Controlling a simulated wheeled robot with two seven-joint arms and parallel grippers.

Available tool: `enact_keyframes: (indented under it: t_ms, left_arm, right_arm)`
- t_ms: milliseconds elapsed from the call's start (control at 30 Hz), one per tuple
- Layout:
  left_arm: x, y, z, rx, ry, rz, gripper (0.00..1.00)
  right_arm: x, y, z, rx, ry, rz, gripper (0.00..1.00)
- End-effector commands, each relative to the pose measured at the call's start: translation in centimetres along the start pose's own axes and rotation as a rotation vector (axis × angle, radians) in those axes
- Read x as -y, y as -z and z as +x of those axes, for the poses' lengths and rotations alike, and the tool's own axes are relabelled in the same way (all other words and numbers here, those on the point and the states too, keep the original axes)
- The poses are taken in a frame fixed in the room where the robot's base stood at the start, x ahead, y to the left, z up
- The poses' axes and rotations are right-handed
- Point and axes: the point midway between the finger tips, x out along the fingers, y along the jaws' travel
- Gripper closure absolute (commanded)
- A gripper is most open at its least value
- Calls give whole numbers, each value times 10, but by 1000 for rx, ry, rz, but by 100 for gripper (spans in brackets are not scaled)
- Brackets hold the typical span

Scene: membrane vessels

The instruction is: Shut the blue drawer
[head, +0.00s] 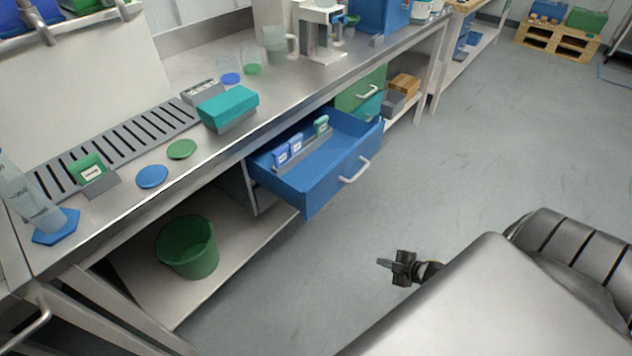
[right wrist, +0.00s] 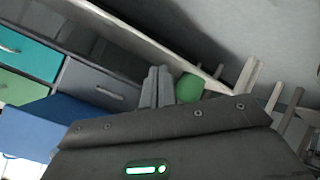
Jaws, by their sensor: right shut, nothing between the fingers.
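The blue drawer (head: 335,172) stands pulled out from under the steel bench in the head view, with a white handle (head: 355,170) on its front. Small blue boxes and a green box lie inside it. In the right wrist view the blue drawer (right wrist: 40,125) shows at the left, partly hidden by my gripper's body. My right gripper (head: 384,262) is over the floor in front of the drawer, to its lower right and apart from it. In the right wrist view its fingers (right wrist: 158,86) are together with nothing between them. My left gripper is not in view.
The steel bench (head: 225,150) carries a teal box (head: 228,107), coloured discs and glassware. A green bucket (head: 188,248) stands on the lower shelf. The floor (head: 460,150) in front is clear.

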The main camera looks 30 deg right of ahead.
Motion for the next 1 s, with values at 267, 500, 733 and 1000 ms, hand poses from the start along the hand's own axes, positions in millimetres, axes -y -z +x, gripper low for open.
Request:
enact_keyframes:
  t_ms: [267,500,733,1000]
  left_arm:
    - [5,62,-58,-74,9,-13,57]
    - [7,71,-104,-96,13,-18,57]
    - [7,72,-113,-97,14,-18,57]
    - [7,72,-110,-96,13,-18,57]
  right_arm:
    - [-153,118,-33,-658,-163,-695,100]
    - [-175,178,-76,-937,-203,-929,100]
    - [-178,188,-83,-974,-209,-953,100]
    - [-171,213,-64,-975,-214,-953,100]
